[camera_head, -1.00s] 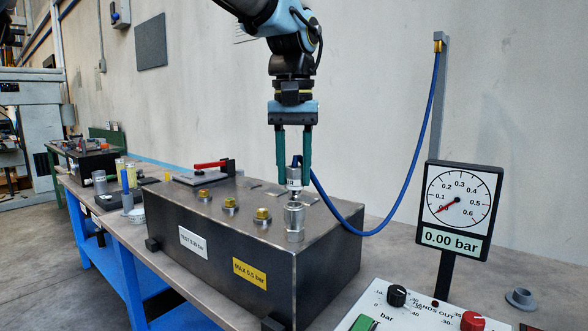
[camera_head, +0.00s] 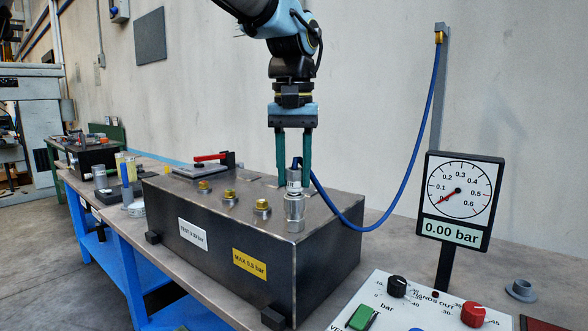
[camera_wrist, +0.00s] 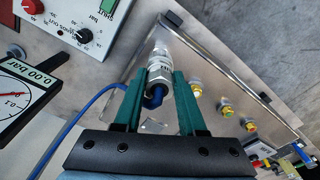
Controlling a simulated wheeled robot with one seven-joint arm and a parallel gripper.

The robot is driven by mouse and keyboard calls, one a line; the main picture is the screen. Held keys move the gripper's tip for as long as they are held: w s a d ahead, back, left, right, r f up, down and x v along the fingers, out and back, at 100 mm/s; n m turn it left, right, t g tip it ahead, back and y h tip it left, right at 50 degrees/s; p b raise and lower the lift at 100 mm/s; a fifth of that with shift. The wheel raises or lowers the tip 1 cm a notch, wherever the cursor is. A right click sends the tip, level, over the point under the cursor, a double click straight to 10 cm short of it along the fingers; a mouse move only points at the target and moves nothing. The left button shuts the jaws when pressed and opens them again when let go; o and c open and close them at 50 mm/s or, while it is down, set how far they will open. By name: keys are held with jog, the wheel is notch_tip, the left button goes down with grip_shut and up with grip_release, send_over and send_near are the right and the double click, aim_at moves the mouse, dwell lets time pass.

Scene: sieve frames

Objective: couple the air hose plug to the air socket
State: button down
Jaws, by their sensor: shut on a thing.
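The air hose plug (camera_head: 294,181) is a silver metal piece with the blue hose (camera_head: 405,180) coming out of its top. My gripper (camera_head: 294,180) is shut on the plug, one green finger on each side, pointing down. The air socket (camera_head: 295,216) is a silver cylinder standing upright on the dark metal box. The plug is upright directly over the socket, and its lower end meets the socket's top; how deep it sits is hidden. In the wrist view the plug (camera_wrist: 159,77) is between the green fingers, in line with the socket (camera_wrist: 160,58).
A gauge (camera_head: 457,195) reading 0.00 bar and a control panel (camera_head: 400,310) stand at the right.

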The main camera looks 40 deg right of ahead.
jog(key=shift+f, duration=0.4)
jog(key=shift+c, duration=2)
grip_release()
jog(key=r, duration=1)
jog(key=shift+s+a+r+b, duration=0.2)
jog(key=shift+r+b, duration=0.1)
jog(key=shift+r, duration=0.1)
